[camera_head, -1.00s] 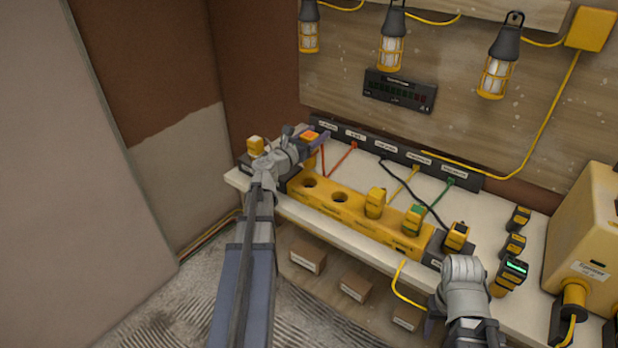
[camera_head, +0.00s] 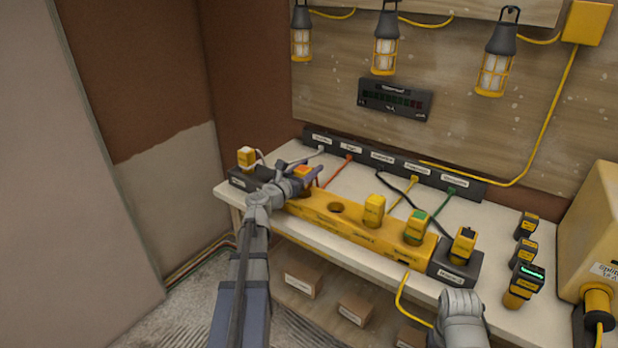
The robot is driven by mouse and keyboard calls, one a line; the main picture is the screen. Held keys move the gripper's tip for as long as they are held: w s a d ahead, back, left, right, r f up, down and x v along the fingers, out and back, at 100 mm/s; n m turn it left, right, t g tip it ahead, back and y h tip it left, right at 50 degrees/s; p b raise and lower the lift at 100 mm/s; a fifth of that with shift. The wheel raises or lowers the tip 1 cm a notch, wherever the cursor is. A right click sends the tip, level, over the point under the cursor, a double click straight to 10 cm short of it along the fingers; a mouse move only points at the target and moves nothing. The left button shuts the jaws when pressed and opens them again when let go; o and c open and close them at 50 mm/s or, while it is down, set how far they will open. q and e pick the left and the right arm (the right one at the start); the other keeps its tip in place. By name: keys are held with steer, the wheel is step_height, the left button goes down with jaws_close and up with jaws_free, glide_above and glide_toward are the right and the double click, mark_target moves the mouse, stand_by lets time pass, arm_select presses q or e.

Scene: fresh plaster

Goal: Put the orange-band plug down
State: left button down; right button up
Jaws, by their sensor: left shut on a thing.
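The orange-band plug (camera_head: 301,171) is held in my left gripper (camera_head: 306,176), which is shut on it. It is low over the left end of the yellow socket strip (camera_head: 358,229). The gripper and wrist hide the plug's lower part, so I cannot tell whether it is seated in the strip. An empty round hole (camera_head: 336,207) shows just right of it. My right gripper is low at the bottom right, mostly hidden behind its own wrist (camera_head: 460,312); its jaws cannot be made out.
A yellow plug (camera_head: 374,211) and a green-band plug (camera_head: 415,227) stand in the strip. Dark blocks at its ends hold a left plug (camera_head: 246,157) and a right plug (camera_head: 463,245). Several handheld devices, one with a lit screen (camera_head: 525,272), and a yellow case (camera_head: 590,235) are at right.

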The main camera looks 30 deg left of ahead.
arm_select(q)
steer(key=shift+f, duration=0.3)
steer(key=shift+f, duration=0.2)
steer(key=shift+c, duration=1.2)
jaws_free()
steer(key=shift+r, duration=0.15)
steer(key=shift+s+r, duration=0.1)
steer(key=shift+s, duration=0.15)
steer(key=s, duration=1.1)
steer(key=shift+s+a, duration=0.25)
steer(key=shift+a, duration=0.2)
